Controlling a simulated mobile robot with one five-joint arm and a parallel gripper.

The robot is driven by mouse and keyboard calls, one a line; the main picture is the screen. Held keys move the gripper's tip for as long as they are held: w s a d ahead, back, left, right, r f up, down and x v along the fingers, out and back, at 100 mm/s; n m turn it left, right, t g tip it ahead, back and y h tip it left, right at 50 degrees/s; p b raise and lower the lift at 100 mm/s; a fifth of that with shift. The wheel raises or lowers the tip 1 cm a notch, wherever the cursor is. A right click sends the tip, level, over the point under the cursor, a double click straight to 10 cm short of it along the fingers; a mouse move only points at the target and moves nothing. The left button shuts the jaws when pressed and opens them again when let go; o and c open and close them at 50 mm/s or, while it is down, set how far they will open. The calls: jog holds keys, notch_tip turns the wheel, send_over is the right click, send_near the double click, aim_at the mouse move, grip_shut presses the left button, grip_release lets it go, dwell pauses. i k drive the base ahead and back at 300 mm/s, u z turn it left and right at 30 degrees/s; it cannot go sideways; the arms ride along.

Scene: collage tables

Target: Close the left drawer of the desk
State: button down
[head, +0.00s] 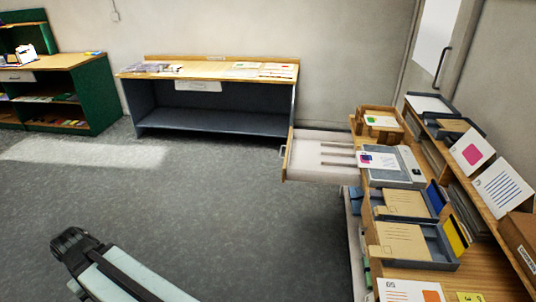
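The wooden desk (372,274) runs along the right side, seen from above its near end. A pale drawer (304,164) is pulled out from the desk's left side, near the far end. My gripper (68,240) is at the lower left, over the grey floor, well apart from the drawer. It is dark and small here, and its fingers cannot be made out. The desk's side below the drawer is partly hidden.
Trays (440,248) with envelopes and a raised shelf (480,190) with cards crowd the desk top. A low table (215,70) stands at the back wall, and a green cabinet (95,98) at the far left. The floor (220,200) between is clear.

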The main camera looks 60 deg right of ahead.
aim_at(317, 156)
jog(key=u, duration=1.5)
jog(key=i, duration=2)
jog(key=z, duration=4.3)
jog(key=i, duration=1)
jog(key=z, duration=0.05)
